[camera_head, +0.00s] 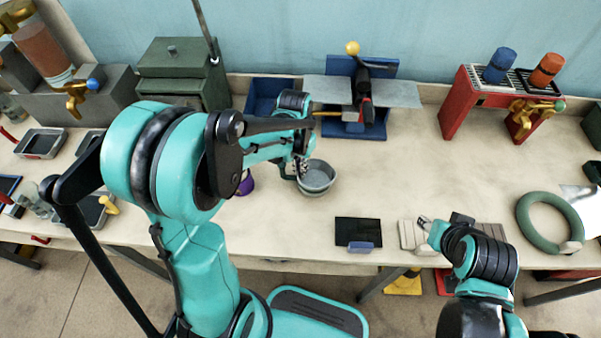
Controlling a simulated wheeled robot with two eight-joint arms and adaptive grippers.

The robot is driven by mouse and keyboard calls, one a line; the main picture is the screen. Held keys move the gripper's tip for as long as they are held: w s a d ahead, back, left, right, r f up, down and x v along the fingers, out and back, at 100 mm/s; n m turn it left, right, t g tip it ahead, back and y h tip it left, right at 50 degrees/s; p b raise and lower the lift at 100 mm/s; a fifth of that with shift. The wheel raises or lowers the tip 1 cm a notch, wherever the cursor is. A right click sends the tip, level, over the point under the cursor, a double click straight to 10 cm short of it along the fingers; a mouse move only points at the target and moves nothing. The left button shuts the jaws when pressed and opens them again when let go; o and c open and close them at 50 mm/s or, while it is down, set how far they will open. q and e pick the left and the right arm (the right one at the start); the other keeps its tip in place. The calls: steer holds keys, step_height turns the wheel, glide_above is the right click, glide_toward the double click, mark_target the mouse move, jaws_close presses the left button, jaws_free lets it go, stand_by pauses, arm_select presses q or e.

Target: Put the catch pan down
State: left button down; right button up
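The catch pan (318,181) is a small round grey bowl near the middle of the table. It looks level, and I cannot tell whether its base touches the tabletop. My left gripper (301,170) is at the pan's left rim and appears shut on it; the fingers are small and partly hidden. My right gripper (425,222) is over the table's front edge, apart from the pan. Its finger opening is too small to tell.
A dark flat pad (358,231) lies in front of the pan. A blue stand (371,130) is behind it, and a purple item (246,185) is to its left. A red rack (456,102) and green ring (548,222) are at right. Tabletop right of the pan is clear.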

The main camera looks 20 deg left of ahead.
arm_select(q)
steer(key=shift+f, duration=0.45)
steer(key=shift+f, duration=0.2)
steer(key=c, duration=1.7)
jaws_free()
steer(key=shift+r, duration=0.1)
